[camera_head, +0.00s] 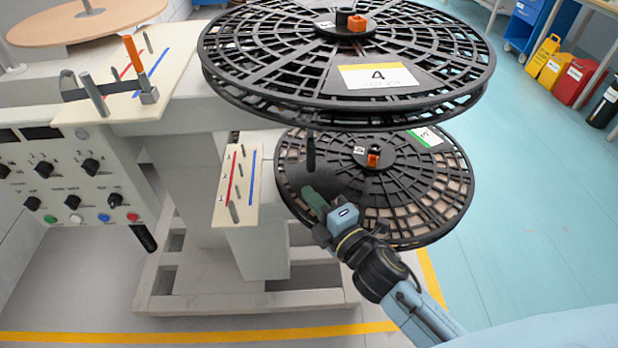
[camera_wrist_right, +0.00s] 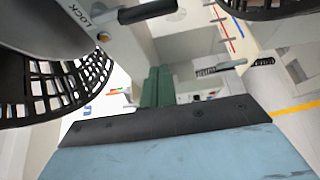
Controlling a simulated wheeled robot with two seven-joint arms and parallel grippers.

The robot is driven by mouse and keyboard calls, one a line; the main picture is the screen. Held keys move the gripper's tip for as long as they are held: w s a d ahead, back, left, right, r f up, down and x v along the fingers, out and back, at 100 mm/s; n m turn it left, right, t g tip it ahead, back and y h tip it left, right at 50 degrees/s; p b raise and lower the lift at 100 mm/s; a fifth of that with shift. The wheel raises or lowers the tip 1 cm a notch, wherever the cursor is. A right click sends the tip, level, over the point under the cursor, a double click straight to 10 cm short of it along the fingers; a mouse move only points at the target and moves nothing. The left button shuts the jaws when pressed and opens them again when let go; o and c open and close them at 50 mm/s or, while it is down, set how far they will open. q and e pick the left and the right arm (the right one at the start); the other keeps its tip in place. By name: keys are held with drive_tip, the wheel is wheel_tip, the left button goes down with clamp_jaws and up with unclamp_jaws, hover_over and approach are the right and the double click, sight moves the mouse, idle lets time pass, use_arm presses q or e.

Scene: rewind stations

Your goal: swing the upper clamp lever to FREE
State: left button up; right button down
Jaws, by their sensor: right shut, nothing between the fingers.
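The upper reel (camera_head: 385,75), black with a white card marked 4, sits above the lower reel (camera_head: 425,185). A black lever handle (camera_head: 310,152) shows below the upper reel's edge. My left gripper is not in view.
A control panel (camera_head: 75,185) with knobs and buttons is at left. A pale bracket (camera_head: 238,200) with red and blue lines stands left of the lower reel. Open floor (camera_head: 540,200) lies right.

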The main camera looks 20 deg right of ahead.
sight(311, 157)
drive_tip(key=w+d, duration=0.1)
drive_tip(key=w, duration=0.8)
drive_tip(key=shift+d, duration=0.3)
